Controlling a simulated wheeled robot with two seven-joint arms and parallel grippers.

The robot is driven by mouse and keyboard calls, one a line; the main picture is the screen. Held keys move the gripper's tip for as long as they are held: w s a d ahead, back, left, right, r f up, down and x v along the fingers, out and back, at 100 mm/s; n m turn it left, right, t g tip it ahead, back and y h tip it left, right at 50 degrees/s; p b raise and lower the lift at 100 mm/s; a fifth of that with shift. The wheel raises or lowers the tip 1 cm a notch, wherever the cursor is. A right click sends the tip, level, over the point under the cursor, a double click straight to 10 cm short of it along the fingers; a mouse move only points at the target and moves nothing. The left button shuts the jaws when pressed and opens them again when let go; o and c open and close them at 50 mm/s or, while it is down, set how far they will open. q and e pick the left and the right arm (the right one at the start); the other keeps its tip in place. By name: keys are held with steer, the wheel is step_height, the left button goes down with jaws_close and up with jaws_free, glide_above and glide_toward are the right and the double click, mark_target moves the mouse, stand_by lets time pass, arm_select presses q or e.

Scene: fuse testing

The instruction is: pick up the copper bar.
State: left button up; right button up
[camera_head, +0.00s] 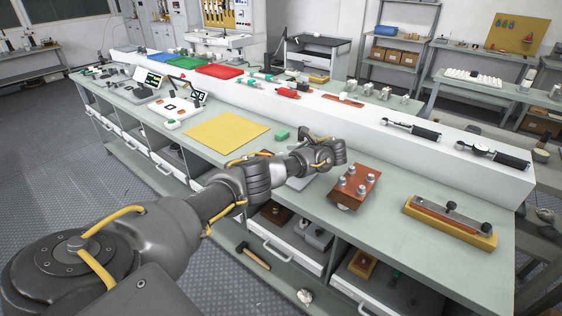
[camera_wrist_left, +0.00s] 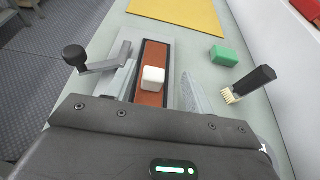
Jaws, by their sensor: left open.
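A reddish-brown, copper-coloured strip (camera_wrist_left: 153,58) lies in a grey fixture (camera_wrist_left: 124,78) in the left wrist view. A white block (camera_wrist_left: 153,77) sits on the strip, and a crank with a black knob (camera_wrist_left: 75,55) is at the fixture's left. My left gripper (camera_head: 332,153) is open over the bench in the head view. In the wrist view its body fills the lower part, hiding the strip's near end. Another copper-coloured block with several metal posts (camera_head: 355,186) stands right of the gripper in the head view. I cannot tell for certain which piece is the copper bar. My right gripper is not in view.
A green block (camera_wrist_left: 224,56) and a brush (camera_wrist_left: 248,86) lie right of the fixture. A yellow mat (camera_head: 227,131) lies further along the bench. A yellow-based fixture (camera_head: 450,222) stands near the right end. A raised white ledge (camera_head: 462,135) with tools runs behind.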

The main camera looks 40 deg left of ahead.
arm_select(q)
steer(key=x, duration=0.5)
steer(key=shift+s+d+f, duration=0.1)
steer(key=shift+s+f, duration=0.2)
steer(key=shift+f, duration=0.05)
steer(key=shift+c, duration=0.2)
jaws_close()
